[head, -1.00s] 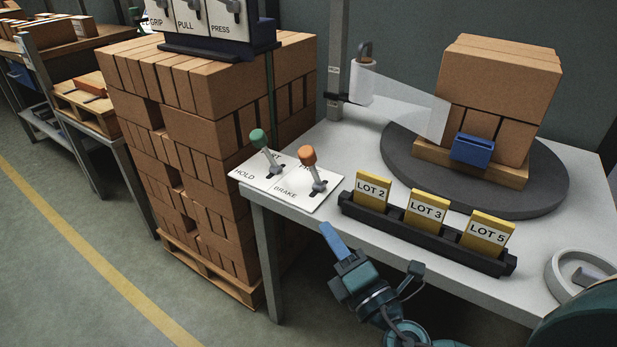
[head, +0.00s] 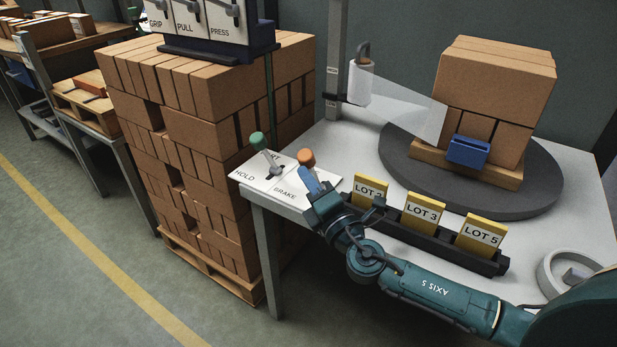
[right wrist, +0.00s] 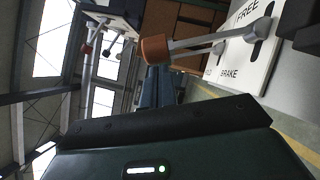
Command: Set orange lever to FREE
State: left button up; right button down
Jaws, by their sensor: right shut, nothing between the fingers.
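The orange lever (head: 306,157) stands on a white plate (head: 258,183) at the near left corner of the table. Its knob also shows in the right wrist view (right wrist: 156,49), with its grey shaft running to a slot between the words FREE and BRAKE. I cannot tell exactly where the lever sits in its slot. My right gripper (head: 310,179) is shut and empty, its blue fingers just in front of the orange knob and hiding the shaft in the head view. I cannot tell whether they touch. My left gripper is out of view.
A green-knobbed lever (head: 257,140) stands left of the orange one, by the word HOLD. A black rack (head: 455,246) of yellow lot cards is close to my right arm. Behind are a dark turntable (head: 542,190) with bricks and a film roll (head: 360,84). A brick stack (head: 215,135) stands left.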

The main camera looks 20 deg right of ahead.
aim_at(313, 160)
jog(key=r+m+p, duration=0.1)
jog(key=p, duration=0.1)
jog(key=w+d+r+m+p, duration=0.1)
jog(key=shift+d+g+h+p, duration=0.2)
jog(key=shift+g+h+p, duration=0.1)
jog(key=shift+p, duration=0.05)
jog(key=shift+w+d+r+m+p, duration=0.15)
jog(key=shift+w+d+m+p, duration=0.15)
jog(key=shift+p, duration=0.1)
jog(key=shift+w+d+g, duration=0.1)
jog(key=shift+d+g, duration=0.05)
jog(key=shift+g, duration=0.15)
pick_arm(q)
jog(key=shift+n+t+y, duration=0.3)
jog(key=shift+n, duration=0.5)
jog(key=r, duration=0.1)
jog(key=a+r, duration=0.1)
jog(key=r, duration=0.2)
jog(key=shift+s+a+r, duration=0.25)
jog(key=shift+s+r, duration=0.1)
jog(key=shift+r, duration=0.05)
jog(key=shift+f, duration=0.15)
pick_arm(e)
jog(key=shift+f, duration=0.2)
